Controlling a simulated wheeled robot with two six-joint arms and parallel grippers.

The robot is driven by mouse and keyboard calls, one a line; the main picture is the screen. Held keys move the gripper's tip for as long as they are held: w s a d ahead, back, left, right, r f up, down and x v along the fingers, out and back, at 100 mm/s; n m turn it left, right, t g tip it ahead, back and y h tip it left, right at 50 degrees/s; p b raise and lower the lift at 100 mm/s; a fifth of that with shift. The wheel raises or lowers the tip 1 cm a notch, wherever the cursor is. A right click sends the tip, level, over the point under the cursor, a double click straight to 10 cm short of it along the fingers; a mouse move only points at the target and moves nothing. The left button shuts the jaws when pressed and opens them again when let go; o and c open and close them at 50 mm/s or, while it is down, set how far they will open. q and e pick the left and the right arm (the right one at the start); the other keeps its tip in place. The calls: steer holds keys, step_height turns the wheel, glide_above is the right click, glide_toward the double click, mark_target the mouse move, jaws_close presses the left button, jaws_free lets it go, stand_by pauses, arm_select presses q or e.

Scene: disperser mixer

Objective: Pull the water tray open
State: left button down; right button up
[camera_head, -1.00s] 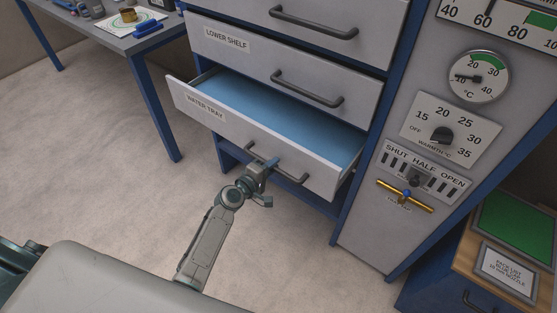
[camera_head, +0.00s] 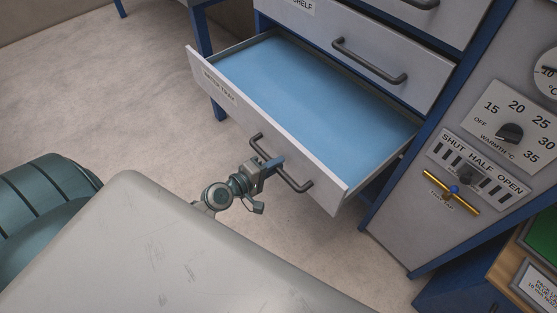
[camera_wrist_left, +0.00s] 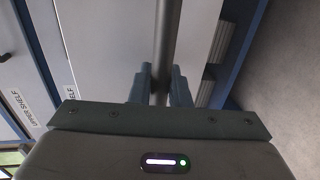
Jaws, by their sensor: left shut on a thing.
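The water tray (camera_head: 226,100) is a white-fronted drawer with a blue inside, standing well out of the cabinet in the head view. Its dark bar handle (camera_head: 281,163) runs along the front. My left gripper (camera_head: 274,163) is shut on the handle near its middle. In the left wrist view the handle bar (camera_wrist_left: 164,50) passes between the two fingers of my left gripper (camera_wrist_left: 160,85). The tray looks empty. My right gripper is not in view.
A closed drawer (camera_head: 370,58) sits above the tray. To the right is a panel with a warmth dial (camera_head: 509,133) and a brass valve (camera_head: 452,192) under a shut, half, open scale. The floor (camera_head: 110,90) left of the tray is clear.

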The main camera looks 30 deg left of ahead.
arm_select(q)
steer(key=c, duration=1.4)
jaws_free()
